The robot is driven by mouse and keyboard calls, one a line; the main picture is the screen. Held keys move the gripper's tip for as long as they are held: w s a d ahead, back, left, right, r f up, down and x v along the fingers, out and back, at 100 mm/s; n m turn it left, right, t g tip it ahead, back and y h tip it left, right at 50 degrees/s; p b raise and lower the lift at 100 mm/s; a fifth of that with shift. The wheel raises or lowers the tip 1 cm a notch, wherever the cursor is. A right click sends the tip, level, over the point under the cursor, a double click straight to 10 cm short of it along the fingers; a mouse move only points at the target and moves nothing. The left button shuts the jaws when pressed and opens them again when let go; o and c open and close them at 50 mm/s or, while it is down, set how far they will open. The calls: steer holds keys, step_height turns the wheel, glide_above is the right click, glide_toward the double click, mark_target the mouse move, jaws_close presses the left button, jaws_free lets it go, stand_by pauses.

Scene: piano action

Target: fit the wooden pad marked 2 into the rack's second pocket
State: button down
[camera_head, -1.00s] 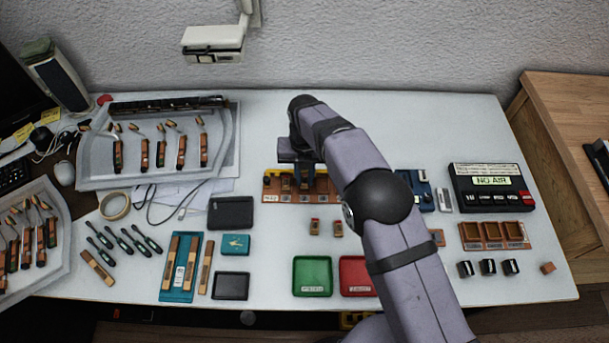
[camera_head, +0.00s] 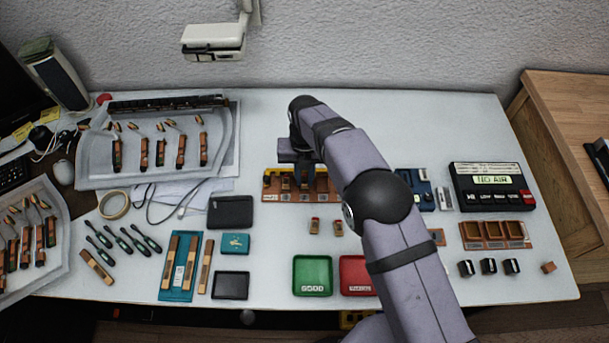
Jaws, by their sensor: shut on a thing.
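The brown rack (camera_head: 300,198) stands in the middle of the table, with a row of pockets and small labels along its front edge. My gripper (camera_head: 303,176) is over the rack, pointing down at its middle pockets. It is shut on a small wooden pad, which is mostly hidden by the fingers. I cannot read the pad's mark, or tell whether the pad is inside the pocket or just above it. My arm hides the rack's right end.
Two small wooden pads (camera_head: 315,226) lie in front of the rack. A green tray (camera_head: 312,292) and a red tray (camera_head: 355,290) stand nearer the front edge. A black meter reading NO AIR (camera_head: 491,187) and a brown three-compartment tray (camera_head: 495,245) are at the right.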

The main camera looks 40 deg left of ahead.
stand_by(0.8)
steer(key=c, duration=1.6)
jaws_free()
steer(key=shift+r, duration=0.15)
steer(key=shift+r+p, duration=2.2)
steer(key=shift+r, duration=1.1)
